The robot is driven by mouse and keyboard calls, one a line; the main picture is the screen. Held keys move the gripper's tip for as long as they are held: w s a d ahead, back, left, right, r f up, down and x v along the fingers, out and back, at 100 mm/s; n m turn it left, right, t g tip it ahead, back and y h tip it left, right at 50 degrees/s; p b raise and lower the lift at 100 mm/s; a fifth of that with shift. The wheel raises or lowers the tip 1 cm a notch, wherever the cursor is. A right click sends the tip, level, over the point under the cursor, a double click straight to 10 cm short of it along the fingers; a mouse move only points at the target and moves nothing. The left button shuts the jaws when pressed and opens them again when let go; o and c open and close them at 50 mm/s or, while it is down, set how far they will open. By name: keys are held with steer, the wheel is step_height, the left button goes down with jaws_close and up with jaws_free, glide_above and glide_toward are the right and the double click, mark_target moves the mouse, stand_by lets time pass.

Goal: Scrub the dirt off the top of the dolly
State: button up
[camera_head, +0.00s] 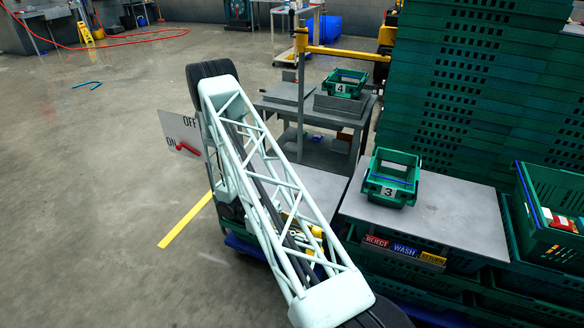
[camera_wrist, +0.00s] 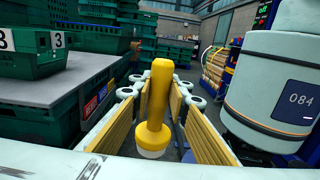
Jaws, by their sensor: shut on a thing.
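My gripper (camera_wrist: 160,88) is shut on a yellow-handled tool (camera_wrist: 158,105) with a whitish end, seen between the yellow finger pads in the wrist view. The tool's working end cannot be made out clearly. In the head view, yellow parts at my gripper (camera_head: 308,232) show partly behind my pale lattice arm. A blue edge (camera_head: 242,247), perhaps of the dolly, shows low beside the arm, under something green. The arm hides most of it, and I see no dirt on it.
A grey table (camera_head: 440,220) holds green crate 3 (camera_head: 391,181) and has REJECT, WASH and RETURN labels in front. Tall green crate stacks (camera_head: 480,90) stand behind. Crate 4 (camera_head: 343,84) is on a farther bench. Floor at left is open.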

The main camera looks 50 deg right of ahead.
steer(key=w+d+f+n+t+h, duration=0.2)
steer(key=w+d+n+t+h, duration=0.3)
steer(key=w+d, duration=0.6)
steer(key=w+d+f+n+t+h, duration=0.1)
steer(key=w+d+n+t+h, duration=0.25)
steer(key=w+d+h, duration=0.65)
steer(key=w+d+n+t+y, duration=0.1)
steer(key=w+d+n+t, duration=0.3)
steer(key=w+d, duration=0.3)
steer(key=w, duration=0.2)
steer(key=shift+w, duration=0.35)
steer(key=shift+t, duration=0.25)
